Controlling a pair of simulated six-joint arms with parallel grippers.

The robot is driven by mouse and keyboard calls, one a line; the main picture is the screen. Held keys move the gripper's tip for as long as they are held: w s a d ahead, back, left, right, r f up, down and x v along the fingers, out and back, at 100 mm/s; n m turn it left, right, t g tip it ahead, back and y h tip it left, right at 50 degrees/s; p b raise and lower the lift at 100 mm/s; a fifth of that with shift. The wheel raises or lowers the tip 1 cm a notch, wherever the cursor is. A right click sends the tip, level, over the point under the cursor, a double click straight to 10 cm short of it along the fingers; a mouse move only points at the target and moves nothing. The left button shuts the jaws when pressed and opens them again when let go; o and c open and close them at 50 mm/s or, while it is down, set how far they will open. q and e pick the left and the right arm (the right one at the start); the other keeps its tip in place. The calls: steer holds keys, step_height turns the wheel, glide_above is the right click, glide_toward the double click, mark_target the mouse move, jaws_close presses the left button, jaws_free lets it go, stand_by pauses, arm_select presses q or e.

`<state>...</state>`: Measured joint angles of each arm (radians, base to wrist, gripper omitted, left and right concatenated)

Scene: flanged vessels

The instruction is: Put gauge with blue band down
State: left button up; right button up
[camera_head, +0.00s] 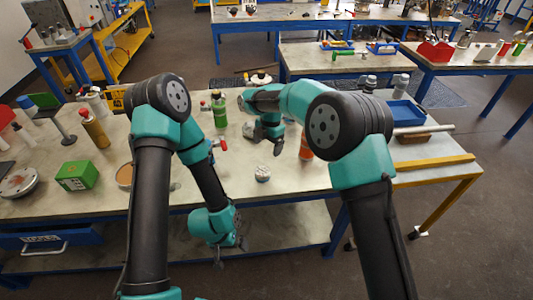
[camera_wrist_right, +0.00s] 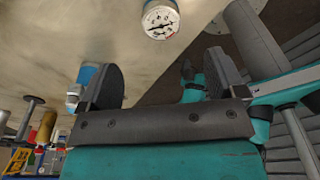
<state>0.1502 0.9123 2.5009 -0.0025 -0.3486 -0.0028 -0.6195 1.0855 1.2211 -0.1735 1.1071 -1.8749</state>
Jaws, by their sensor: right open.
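A small round gauge (camera_head: 262,173) with a pale top stands on the table near its front edge in the head view. My right gripper (camera_head: 265,140) is above the table behind the gauge. In the wrist view its two fingers (camera_wrist_right: 162,75) are apart with nothing between them, and the gauge is clear of them. My left gripper (camera_head: 230,258) hangs low at the table's front edge; its fingers are too small to read.
A green bottle (camera_head: 219,110) stands left of my right gripper, and an orange bottle (camera_head: 306,145) to its right. A red-handled part (camera_head: 222,144) is near my left forearm. A green box (camera_head: 77,175) is at left. A blue tray (camera_head: 406,112) is at right.

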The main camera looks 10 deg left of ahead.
steer(key=shift+r, duration=0.3)
steer(key=shift+d, duration=0.1)
stand_by(0.3)
